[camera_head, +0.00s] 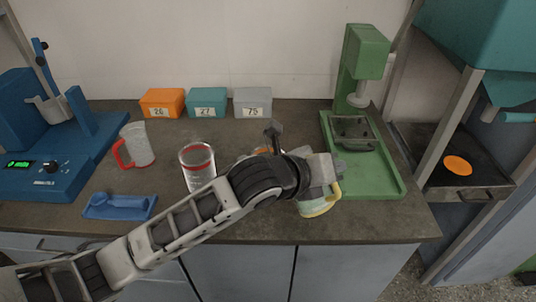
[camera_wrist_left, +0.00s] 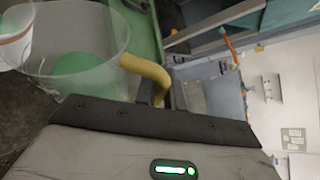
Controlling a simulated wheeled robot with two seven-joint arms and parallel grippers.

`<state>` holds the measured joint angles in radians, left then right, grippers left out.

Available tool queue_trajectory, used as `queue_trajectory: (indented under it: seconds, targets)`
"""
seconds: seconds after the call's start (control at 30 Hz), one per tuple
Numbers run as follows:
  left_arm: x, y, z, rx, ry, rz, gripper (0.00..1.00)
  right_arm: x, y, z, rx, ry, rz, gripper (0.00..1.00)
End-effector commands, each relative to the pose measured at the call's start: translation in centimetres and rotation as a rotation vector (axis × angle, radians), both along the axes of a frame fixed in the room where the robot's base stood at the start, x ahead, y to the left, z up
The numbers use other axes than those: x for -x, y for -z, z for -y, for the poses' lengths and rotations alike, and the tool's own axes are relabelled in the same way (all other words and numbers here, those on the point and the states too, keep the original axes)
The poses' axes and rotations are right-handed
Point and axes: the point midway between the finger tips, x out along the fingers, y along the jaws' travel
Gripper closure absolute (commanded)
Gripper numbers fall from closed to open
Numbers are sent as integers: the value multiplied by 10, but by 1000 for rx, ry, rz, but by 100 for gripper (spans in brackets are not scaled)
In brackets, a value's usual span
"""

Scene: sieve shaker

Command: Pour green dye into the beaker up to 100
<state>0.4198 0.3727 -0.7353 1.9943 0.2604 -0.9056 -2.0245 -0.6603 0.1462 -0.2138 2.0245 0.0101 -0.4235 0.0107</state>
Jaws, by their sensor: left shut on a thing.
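My left gripper (camera_head: 328,184) is shut on the yellow handle (camera_wrist_left: 150,72) of a clear jug (camera_head: 318,208) above the front right of the counter. In the left wrist view the jug (camera_wrist_left: 85,35) is tilted, with green dye (camera_wrist_left: 88,78) inside. My arm and gripper hide much of the jug in the head view. A clear beaker (camera_head: 197,162) with red markings stands upright on the counter, left of the gripper and apart from it. My right gripper is not in view.
A clear jug with a red handle (camera_head: 138,146) stands left of the beaker. A blue tray (camera_head: 120,207) lies in front. A blue machine (camera_head: 40,150) is at left, a green stand (camera_head: 372,165) at right. Orange (camera_head: 162,102), teal (camera_head: 207,102) and grey (camera_head: 253,102) boxes line the wall.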

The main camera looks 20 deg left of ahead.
Motion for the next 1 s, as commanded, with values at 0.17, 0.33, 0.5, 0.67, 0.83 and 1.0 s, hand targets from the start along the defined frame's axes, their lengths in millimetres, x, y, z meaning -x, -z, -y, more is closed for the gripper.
queue_trajectory:
  seconds: [0.17, 0.33, 0.5, 0.67, 0.83, 1.0]
  targets:
    - [4, 9, 8, -72, 5, 42, 100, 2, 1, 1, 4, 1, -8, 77]
    - [13, 25, 23, -178, 8, 99, 100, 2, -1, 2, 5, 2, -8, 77]
    - [21, 42, 38, -305, 11, 170, 100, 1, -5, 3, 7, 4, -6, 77]
    - [28, 55, 50, -440, 12, 242, 100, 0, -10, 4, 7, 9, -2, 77]
    - [32, 69, 58, -552, 12, 305, 100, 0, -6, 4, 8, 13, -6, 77]
    - [34, 76, 61, -611, 12, 338, 100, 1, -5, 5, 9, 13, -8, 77]
